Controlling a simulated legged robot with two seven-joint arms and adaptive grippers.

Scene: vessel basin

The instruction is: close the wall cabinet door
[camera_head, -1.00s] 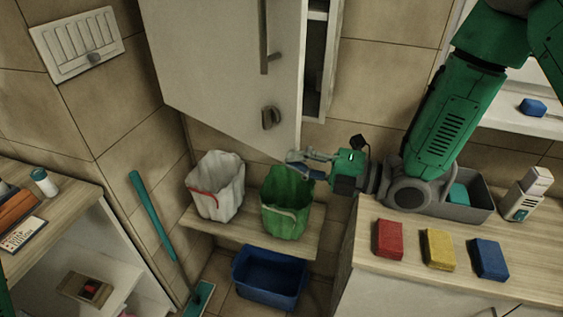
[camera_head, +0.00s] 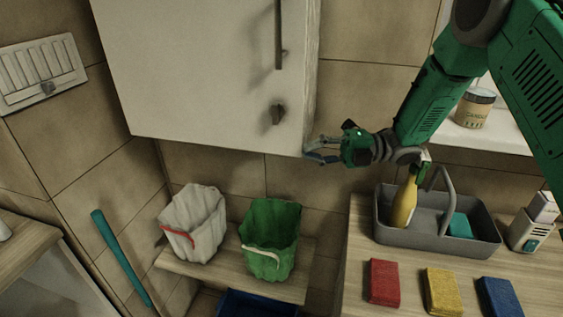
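The white wall cabinet door (camera_head: 190,75) fills the upper left middle of the head view. It lies flat across the cabinet front, and no inside of the cabinet shows. The cabinet's narrow side face (camera_head: 312,80) shows to the right of the door. My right gripper (camera_head: 312,152) is at the door's lower right corner with its fingers apart and nothing between them. Whether it touches the corner I cannot tell. My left gripper is out of view.
Below are a white bin (camera_head: 195,228) and a green bin (camera_head: 270,235) on a low shelf. A grey caddy (camera_head: 400,235) with a yellow bottle stands on the right counter, behind red, yellow and blue sponges (camera_head: 385,282). The wall between cabinet and bins is bare.

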